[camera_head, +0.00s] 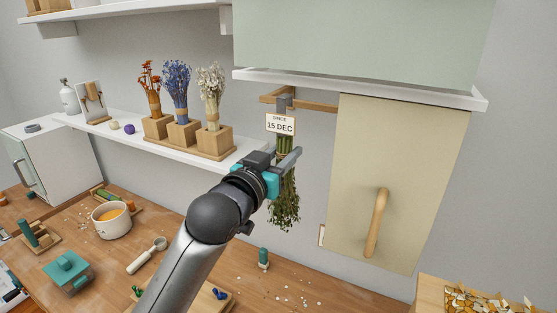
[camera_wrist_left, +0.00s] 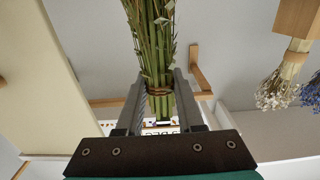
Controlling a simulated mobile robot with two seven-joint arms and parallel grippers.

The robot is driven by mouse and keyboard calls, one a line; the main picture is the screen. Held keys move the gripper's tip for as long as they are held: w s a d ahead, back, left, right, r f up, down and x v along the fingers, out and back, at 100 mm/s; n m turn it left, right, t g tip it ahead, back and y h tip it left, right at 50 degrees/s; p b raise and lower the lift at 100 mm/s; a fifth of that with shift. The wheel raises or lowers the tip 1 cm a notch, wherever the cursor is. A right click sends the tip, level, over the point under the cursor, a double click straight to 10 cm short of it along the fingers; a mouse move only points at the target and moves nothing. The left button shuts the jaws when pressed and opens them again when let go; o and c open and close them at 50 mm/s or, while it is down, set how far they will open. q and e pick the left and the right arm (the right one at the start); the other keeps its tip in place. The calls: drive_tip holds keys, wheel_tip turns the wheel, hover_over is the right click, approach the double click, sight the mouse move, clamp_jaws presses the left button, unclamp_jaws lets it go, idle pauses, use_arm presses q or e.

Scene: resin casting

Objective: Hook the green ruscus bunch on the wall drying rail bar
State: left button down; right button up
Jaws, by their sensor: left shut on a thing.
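The green ruscus bunch (camera_head: 285,208) hangs leaves down in the head view, and its stems (camera_wrist_left: 150,40) fill the middle of the left wrist view. My left gripper (camera_head: 288,160) is shut on the stems near their twine tie; its fingers (camera_wrist_left: 160,98) lie on both sides of them. A tag reading "SINCE 15 DEC" (camera_head: 280,123) is above the gripper. A grey hook (camera_head: 285,101) above the tag is at the wooden drying rail bar (camera_head: 316,105); I cannot tell whether it rests on the bar. The bar also shows in the wrist view (camera_wrist_left: 105,103). My right gripper is not in view.
A beige cabinet door with a wooden handle (camera_head: 376,222) stands right of the bunch. A white shelf (camera_head: 150,140) at left carries dried bunches in wooden blocks (camera_head: 214,143). A wooden worktop (camera_head: 300,283) below holds a cup (camera_head: 112,222) and small tools.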

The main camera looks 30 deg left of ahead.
use_arm(q)
drive_tip(key=w+f+b, duration=0.2)
drive_tip(key=w+b, duration=0.1)
drive_tip(key=w, duration=0.4)
drive_tip(key=shift+w+a, duration=0.25)
drive_tip(key=shift+w, duration=0.05)
idle(0.4)
drive_tip(key=shift+c, duration=2.3)
unclamp_jaws()
drive_tip(key=s, duration=0.3)
drive_tip(key=s+b, duration=0.1)
drive_tip(key=s, duration=0.6)
drive_tip(key=shift+s+d+f, duration=0.1)
drive_tip(key=shift+s+d, duration=0.15)
drive_tip(key=shift+d, duration=0.1)
drive_tip(key=shift+s+d+p, duration=0.1)
drive_tip(key=shift+s+p, duration=2.25)
drive_tip(key=shift+p, duration=0.95)
